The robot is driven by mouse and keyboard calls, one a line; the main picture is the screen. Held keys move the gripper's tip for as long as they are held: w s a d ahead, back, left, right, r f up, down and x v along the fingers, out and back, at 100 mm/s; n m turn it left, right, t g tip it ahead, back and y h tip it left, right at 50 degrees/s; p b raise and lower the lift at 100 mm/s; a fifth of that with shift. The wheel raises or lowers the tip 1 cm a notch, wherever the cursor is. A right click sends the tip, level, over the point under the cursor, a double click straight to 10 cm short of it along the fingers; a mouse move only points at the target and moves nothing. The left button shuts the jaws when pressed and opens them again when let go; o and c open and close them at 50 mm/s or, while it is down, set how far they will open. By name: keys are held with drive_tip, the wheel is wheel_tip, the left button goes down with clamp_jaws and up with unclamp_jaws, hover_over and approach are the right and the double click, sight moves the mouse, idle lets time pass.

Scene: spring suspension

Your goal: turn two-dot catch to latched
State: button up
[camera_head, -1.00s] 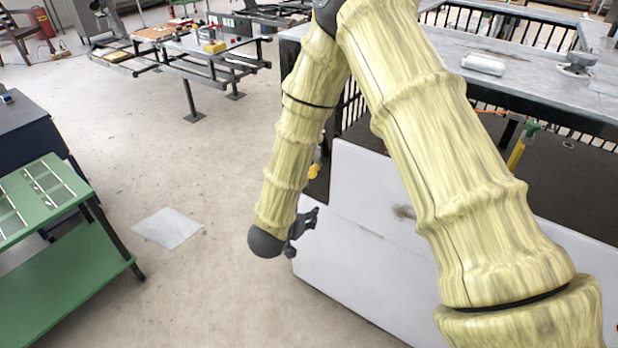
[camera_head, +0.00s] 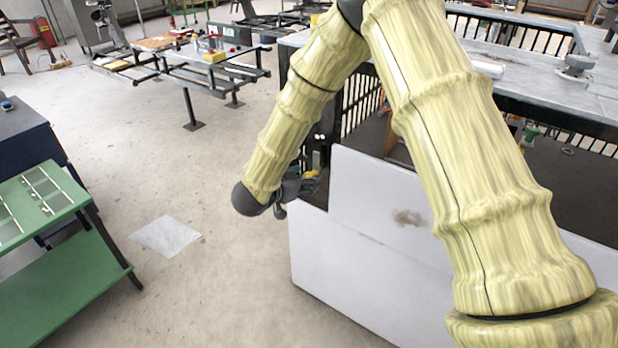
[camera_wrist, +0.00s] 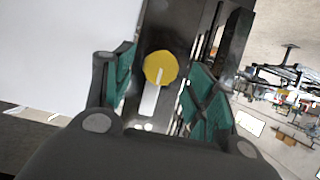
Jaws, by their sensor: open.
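A round yellow knob (camera_wrist: 160,68) with a pale pointer line shows in the wrist view, on a dark upright plate. A white strip (camera_wrist: 149,101) lies just below it, with small light dots near its lower end. I cannot tell clearly whether this is the two-dot catch or how it is set. My gripper (camera_wrist: 161,76) is open, its two green-padded fingers on either side of the knob; I see no contact. In the head view my gripper (camera_head: 303,186) is beside the bench's left end, near a small yellow part (camera_head: 312,173), largely hidden by my wrist.
A white panel (camera_head: 370,262) covers the bench front, close to my gripper. The grey bench top (camera_head: 525,82) lies behind my arm. A green shelf cart (camera_head: 60,280) stands at left. The floor between is open, with a white sheet (camera_head: 166,236) on it.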

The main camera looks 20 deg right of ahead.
drive_tip(key=shift+x, duration=1.5)
clamp_jaws()
